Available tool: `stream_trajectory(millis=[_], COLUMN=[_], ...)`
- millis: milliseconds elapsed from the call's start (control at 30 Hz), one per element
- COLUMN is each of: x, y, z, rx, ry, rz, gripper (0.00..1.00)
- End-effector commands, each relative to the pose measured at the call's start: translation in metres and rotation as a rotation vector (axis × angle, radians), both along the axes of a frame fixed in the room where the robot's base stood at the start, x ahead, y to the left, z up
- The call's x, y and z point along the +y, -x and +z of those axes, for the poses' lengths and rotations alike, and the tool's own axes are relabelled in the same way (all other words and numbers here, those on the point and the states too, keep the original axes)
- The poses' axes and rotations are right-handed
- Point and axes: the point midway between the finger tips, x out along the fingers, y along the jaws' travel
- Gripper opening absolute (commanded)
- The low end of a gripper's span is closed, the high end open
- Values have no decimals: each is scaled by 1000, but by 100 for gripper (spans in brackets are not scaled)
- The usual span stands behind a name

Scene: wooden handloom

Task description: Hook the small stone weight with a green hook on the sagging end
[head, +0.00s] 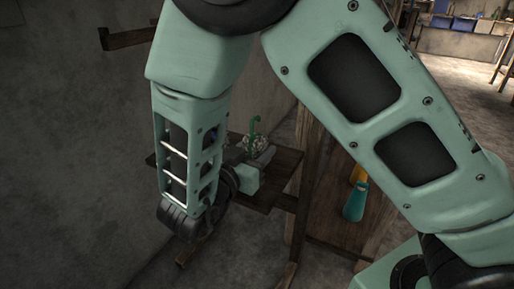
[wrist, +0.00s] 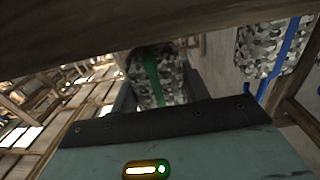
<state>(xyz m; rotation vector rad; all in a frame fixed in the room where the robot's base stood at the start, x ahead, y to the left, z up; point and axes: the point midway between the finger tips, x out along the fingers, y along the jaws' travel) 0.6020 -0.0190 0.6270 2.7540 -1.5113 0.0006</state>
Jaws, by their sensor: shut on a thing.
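The small speckled stone weight (head: 262,151) with its upright green hook (head: 254,128) is at my gripper (head: 256,163), above or on a dark wooden ledge in the head view; I cannot tell if it touches the wood. In the wrist view the speckled stone (wrist: 173,88) with a green strip (wrist: 152,78) sits between the dark fingers of my gripper (wrist: 158,92), which are shut on it. The sagging end is not clearly visible in either view.
Another speckled stone (wrist: 262,45) with a blue strip (wrist: 287,50) is at upper right in the wrist view. The dark wooden ledge (head: 283,165) and a post (head: 305,165) stand close to my gripper. A teal object (head: 355,203) is further right. A wooden bracket (head: 125,38) is on the wall.

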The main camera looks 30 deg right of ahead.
Motion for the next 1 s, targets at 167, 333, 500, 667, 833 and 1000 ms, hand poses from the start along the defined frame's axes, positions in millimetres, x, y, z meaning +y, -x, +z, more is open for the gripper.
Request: stream_trajectory(millis=[167,333,500,667,833,1000], x=[16,29,43,56,69,83], y=[9,18,27,35,44,52], z=[1,2,1,1,1,1], rx=[-1,-1,0,0,1,0], ry=[-1,1,0,0,1,0], rz=[2,2,2,1,2,2], gripper=[18,18,18,18,18,18])
